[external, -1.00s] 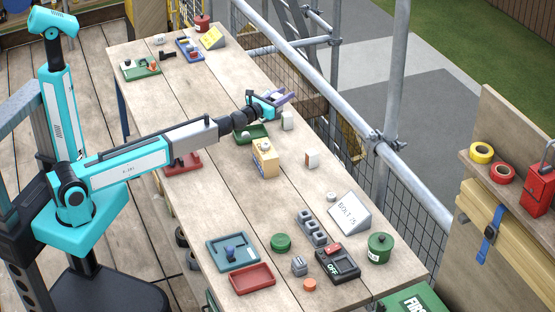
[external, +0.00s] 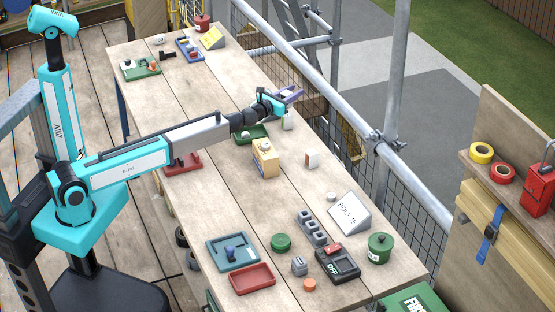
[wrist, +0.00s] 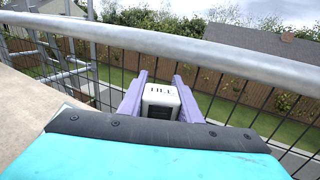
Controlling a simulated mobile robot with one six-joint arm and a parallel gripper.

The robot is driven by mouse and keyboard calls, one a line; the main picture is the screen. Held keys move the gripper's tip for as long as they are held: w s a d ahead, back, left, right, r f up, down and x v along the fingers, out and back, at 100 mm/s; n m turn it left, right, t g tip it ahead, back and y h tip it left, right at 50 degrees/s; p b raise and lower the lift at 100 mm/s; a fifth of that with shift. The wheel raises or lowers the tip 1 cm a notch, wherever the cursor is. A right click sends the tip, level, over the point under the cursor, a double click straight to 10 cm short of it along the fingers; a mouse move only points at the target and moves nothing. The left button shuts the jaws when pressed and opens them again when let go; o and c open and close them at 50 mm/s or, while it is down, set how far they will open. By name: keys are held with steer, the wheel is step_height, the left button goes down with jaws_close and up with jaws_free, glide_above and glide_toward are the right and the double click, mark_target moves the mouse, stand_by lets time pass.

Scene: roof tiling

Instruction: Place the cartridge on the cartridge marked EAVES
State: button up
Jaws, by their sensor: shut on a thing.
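My gripper (external: 290,95) is over the far side of the bench, near the rail. In the wrist view its lilac fingers (wrist: 160,92) are shut on a white cartridge (wrist: 160,98) with dark lettering on its top face, which I cannot read surely. A small white block (external: 287,122) stands on the bench just below my gripper. Another white block (external: 311,159) with a brownish side stands closer to the front. Both could be cartridges, but their markings are too small to read, so I cannot tell which is marked EAVES.
A metal scaffold rail (external: 340,108) with mesh below runs close beyond my gripper. A green tray (external: 252,133) and a yellow box (external: 265,158) stand near it on the bench. A tilted sign (external: 349,212) and an OFF switch box (external: 338,263) are farther toward the front.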

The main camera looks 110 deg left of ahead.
steer(key=shift+w+a+f+b, duration=0.15)
steer(key=shift+f+b, duration=0.45)
steer(key=shift+f, duration=1.2)
steer(key=shift+f, duration=0.15)
steer(key=o, duration=1.1)
steer(key=shift+r, duration=0.2)
steer(key=shift+b+v, duration=0.5)
steer(key=shift+v, duration=5.55)
steer(key=shift+a, duration=0.1)
